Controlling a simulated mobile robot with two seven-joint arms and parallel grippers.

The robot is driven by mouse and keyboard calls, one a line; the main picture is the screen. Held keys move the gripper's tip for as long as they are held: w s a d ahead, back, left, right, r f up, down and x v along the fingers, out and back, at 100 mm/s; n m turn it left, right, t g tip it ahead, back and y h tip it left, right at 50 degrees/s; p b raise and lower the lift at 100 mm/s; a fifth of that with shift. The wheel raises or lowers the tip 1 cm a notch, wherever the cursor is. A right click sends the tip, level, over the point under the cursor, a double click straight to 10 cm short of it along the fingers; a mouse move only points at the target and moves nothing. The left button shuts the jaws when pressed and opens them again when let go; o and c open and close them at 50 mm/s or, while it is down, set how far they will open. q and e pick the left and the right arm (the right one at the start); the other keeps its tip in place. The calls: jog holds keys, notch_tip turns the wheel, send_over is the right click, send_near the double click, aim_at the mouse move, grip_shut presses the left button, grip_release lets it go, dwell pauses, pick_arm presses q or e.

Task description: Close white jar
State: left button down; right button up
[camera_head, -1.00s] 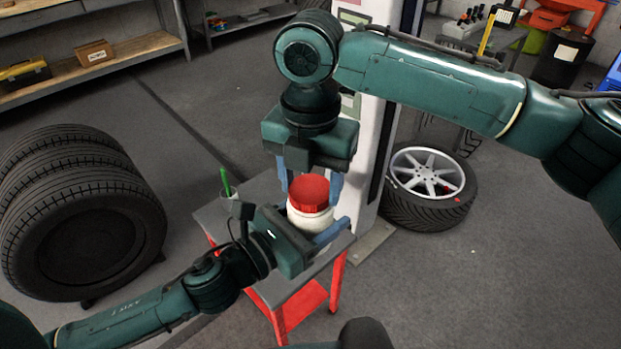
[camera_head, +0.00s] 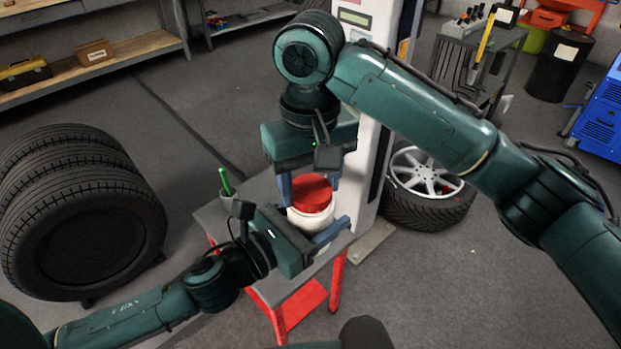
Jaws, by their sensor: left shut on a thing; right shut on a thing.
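The white jar (camera_head: 316,222) with its red lid (camera_head: 312,195) on top stands upright at the top of the small grey table (camera_head: 285,290). My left gripper (camera_head: 312,228) comes from the left, low, and is shut around the white body of the jar. My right gripper (camera_head: 309,192) points down from above and is shut on the red lid, one blue finger on each side. The lid sits on the jar mouth; whether it is screwed tight cannot be told. Part of the jar body is hidden behind my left gripper.
A cup with a green pen (camera_head: 225,182) stands on the table's left corner. A white column (camera_head: 372,150) rises right behind the table. Stacked tyres (camera_head: 85,220) stand at left, and a wheel (camera_head: 425,185) lies at right. Grey floor is open at lower right.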

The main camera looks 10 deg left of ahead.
jog(key=m, duration=0.6)
jog(key=shift+m, duration=0.4)
jog(key=o, duration=1.1)
jog(key=shift+o, duration=0.2)
notch_tip(320, 180, up, 12)
